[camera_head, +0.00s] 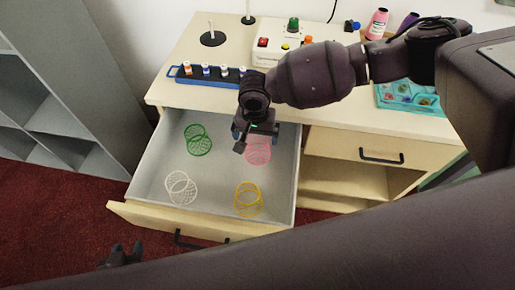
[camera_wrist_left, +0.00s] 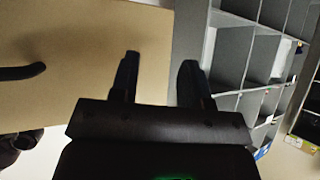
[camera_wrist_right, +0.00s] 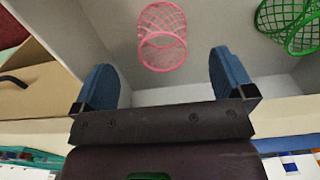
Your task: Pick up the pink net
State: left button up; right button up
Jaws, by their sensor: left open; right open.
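The pink net (camera_head: 258,152) lies in the open drawer at its back right, partly hidden by my right gripper in the head view. In the right wrist view the pink net (camera_wrist_right: 162,38) shows beyond and between the open fingers, apart from them. My right gripper (camera_head: 243,140) is open and empty above the drawer, close to the net; its blue-tipped fingers also show in the right wrist view (camera_wrist_right: 160,82). My left gripper (camera_head: 124,256) is low at the lower left, outside the drawer front. In the left wrist view (camera_wrist_left: 160,78) its fingers are apart with nothing between them.
The open drawer (camera_head: 160,150) also holds a green net (camera_head: 198,140), a white net (camera_head: 181,188) and a yellow net (camera_head: 248,199). The counter edge overhangs its back. A blue rack (camera_head: 180,77) stands on the counter. Grey shelves (camera_head: 60,115) stand at the left.

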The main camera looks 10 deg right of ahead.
aim_at(257, 151)
notch_tip(257, 151, down, 5)
jog(key=shift+w+r+b, duration=0.1)
jog(key=shift+b, duration=0.4)
jog(key=shift+w+f, duration=0.1)
jog(key=shift+f, duration=0.45)
jog(key=f, duration=0.1)
jog(key=f+b, duration=0.1)
jog(key=f, duration=0.2)
jog(key=shift+w+d+f, duration=0.1)
jog(key=shift+w+d, duration=0.25)
jog(key=shift+f+b, duration=0.2)
jog(key=shift+b, duration=0.1)
jog(key=c, duration=0.6)
pick_arm(q)
jog(key=shift+w+d+f, duration=0.2)
jog(key=shift+w+f, duration=0.55)
jog(key=shift+f, duration=0.05)
pick_arm(e)
jog(key=shift+c, duration=1)
